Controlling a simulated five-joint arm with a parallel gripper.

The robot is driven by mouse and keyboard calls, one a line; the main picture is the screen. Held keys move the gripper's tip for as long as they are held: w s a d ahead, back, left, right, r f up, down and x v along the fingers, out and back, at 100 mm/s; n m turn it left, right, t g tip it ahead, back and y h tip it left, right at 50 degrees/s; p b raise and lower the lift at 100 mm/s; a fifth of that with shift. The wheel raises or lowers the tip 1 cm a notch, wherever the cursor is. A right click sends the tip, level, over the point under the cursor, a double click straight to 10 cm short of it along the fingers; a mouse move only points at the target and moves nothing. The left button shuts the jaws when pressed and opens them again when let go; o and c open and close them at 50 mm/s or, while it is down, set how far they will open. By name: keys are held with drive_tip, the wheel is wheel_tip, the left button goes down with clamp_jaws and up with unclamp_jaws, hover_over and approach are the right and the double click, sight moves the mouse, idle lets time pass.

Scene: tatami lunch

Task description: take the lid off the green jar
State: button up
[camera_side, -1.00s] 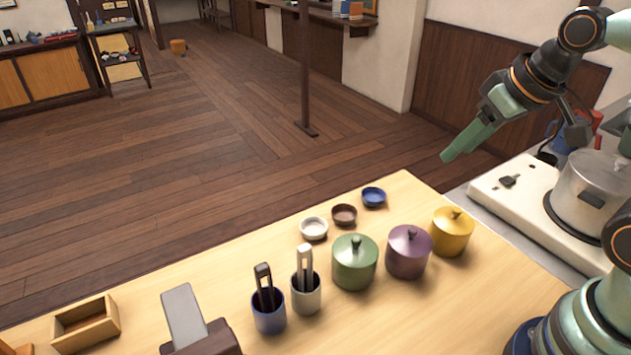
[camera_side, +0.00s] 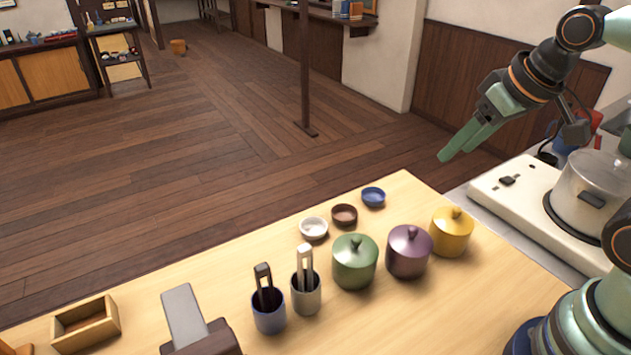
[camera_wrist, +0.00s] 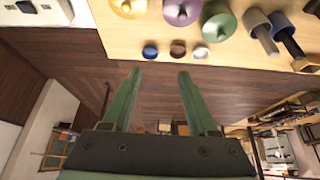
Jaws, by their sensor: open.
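The green jar (camera_side: 354,266) stands upright on the wooden table, with its knobbed lid (camera_side: 356,246) on it. It also shows at the top of the wrist view as a green jar (camera_wrist: 219,20). My gripper (camera_side: 458,150) is up in the air beyond the table's far right corner, well apart from the jar. In the wrist view my gripper (camera_wrist: 160,72) has its two green fingers spread, with nothing between them.
A purple jar (camera_side: 408,254) and a yellow jar (camera_side: 452,236) stand right of the green one. Small white (camera_side: 313,229), brown (camera_side: 344,215) and blue (camera_side: 373,197) dishes sit behind. Two utensil cups (camera_side: 306,297) stand left. A pot (camera_side: 592,195) sits on the stove (camera_side: 520,195).

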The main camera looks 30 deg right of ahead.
drive_tip(key=w+a+m+g, duration=0.35)
drive_tip(key=a+m, duration=0.35)
drive_tip(key=m, duration=0.3)
drive_tip(key=m+g, duration=0.2)
drive_tip(key=m, duration=0.8)
hover_over(357, 237)
wheel_tip(357, 237, down, 5)
drive_tip(key=f, duration=0.5)
drive_tip(key=shift+a+f, duration=0.25)
drive_tip(key=shift+f, duration=0.15)
drive_tip(key=shift+d+f, duration=0.15)
drive_tip(key=shift+f, duration=1.3)
drive_tip(key=shift+d+f, duration=0.1)
drive_tip(key=shift+f, duration=1.35)
clamp_jaws()
